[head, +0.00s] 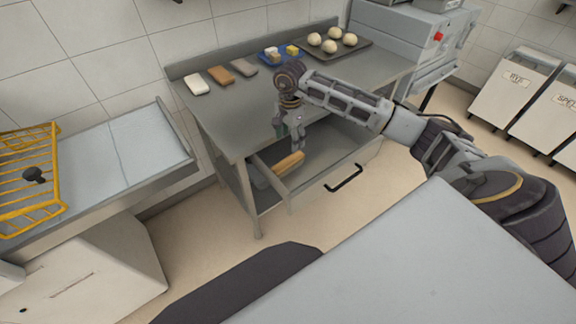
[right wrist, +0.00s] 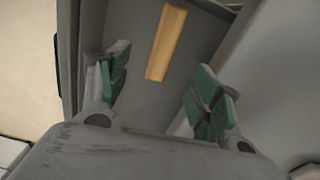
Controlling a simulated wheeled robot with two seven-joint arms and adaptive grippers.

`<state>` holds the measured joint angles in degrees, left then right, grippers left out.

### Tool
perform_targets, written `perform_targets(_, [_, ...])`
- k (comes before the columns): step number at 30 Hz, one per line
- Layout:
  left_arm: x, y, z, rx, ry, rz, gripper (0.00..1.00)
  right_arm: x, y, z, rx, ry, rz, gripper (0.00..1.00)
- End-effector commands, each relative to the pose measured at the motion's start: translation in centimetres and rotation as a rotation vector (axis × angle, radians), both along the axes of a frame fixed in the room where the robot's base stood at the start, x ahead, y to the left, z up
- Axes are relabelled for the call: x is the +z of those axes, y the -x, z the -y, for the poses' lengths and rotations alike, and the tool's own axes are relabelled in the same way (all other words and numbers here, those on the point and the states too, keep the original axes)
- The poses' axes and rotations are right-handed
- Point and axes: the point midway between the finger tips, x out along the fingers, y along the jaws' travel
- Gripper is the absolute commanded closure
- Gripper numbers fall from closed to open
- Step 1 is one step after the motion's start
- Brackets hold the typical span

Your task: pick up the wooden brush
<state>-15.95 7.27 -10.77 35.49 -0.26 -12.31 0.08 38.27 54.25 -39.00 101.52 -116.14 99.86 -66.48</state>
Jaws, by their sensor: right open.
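The wooden brush (head: 289,162) lies in the open drawer (head: 325,187) of the steel table. Only a plain wooden length of it shows; bristles cannot be seen. In the right wrist view the brush (right wrist: 166,43) lies beyond and between my fingertips, as a tan bar. My left gripper is not in view.
The steel table (head: 228,122) stands above the drawer, its edge close to my right gripper. On it are several blocks, a blue tray (head: 268,56) and a dark tray (head: 357,47) of dough balls. A yellow basket (head: 30,205) stands left. Bins (head: 508,85) stand right.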

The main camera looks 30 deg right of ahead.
Motion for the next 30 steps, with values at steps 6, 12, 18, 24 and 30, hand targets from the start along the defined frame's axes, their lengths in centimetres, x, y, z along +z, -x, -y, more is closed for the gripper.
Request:
perform_targets(6, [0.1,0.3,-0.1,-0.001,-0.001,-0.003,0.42,-1.6,0.0,0.0,0.0,-0.002,-0.002,0.36])
perform_targets(12, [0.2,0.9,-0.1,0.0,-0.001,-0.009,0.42,-4.2,0.0,-0.1,-0.001,-0.003,-0.002,0.36])
perform_targets(18, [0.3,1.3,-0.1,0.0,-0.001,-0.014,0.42,-6.7,0.0,-0.1,0.0,-0.003,-0.002,0.36])
perform_targets(24, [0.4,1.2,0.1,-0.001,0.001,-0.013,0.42,-8.3,-0.1,-0.1,-0.001,-0.002,0.0,0.36])
perform_targets(30, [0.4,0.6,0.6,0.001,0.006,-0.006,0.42,-8.5,-0.1,0.0,0.0,-0.001,0.0,0.36])
